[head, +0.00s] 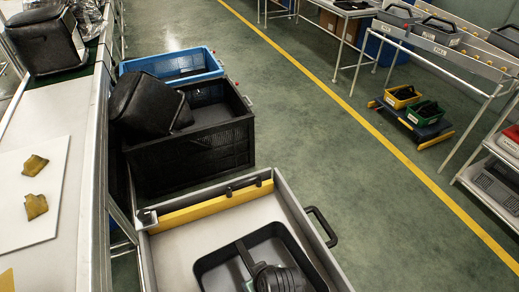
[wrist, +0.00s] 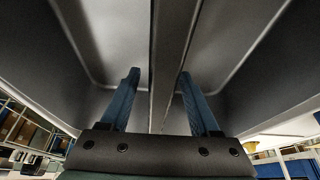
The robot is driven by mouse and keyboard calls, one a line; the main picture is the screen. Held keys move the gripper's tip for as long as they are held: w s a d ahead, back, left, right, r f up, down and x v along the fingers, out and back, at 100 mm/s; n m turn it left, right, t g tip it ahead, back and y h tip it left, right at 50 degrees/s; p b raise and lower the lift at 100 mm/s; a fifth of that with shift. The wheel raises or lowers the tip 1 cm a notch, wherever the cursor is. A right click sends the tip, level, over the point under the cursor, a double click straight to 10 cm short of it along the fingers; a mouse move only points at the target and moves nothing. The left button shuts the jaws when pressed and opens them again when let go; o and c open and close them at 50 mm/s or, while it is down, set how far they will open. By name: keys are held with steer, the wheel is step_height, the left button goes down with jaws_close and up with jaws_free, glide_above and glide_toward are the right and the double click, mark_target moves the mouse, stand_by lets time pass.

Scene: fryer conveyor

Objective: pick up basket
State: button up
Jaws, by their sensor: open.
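A dark basket (head: 212,262) with raised walls and a bar across its middle lies in the light grey tray (head: 172,245) at the bottom of the head view. My gripper (head: 262,270) is over the basket at the near end of the bar, partly cut off by the frame edge. In the wrist view, my gripper (wrist: 159,73) is open, with one blue finger on each side of the bar (wrist: 168,50). The basket's dark inner walls (wrist: 235,45) fill most of that view. I cannot tell whether either finger touches the bar.
A conveyor with a white board (head: 45,215) and yellow pieces (head: 36,207) runs along the left. A black crate (head: 205,155) holding a black bin (head: 145,105) stands behind the tray, with a blue crate (head: 170,62) beyond. Open green floor (head: 350,170) lies to the right.

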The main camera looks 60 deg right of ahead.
jaws_close()
steer(key=shift+r, duration=0.1)
stand_by(1.2)
